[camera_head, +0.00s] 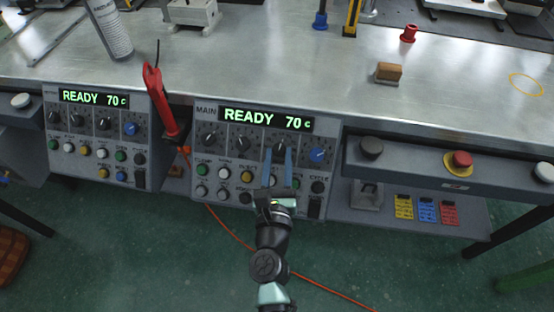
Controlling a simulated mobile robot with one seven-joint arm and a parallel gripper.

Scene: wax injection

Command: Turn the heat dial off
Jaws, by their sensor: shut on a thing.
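The main control panel (225,157) is set into the bench front, and its display (266,119) reads "READY 70 c". Below the display is a row of dials: a dark dial (210,137) at the left, a second dark dial (241,143), a third dark dial (280,146), and a blue knob (317,155) at the right. My gripper (279,152) reaches up from below, with its two blue fingers closed on the third dark dial. The fingers partly hide this dial and some buttons below it. The dial labels are too small to read.
A second panel (70,124) at the left also reads "READY 70 c". A red-handled tool (157,95) hangs between the panels. A red and yellow emergency button (458,160) is at the right. A wooden block (388,71) lies on the metal bench top (270,60).

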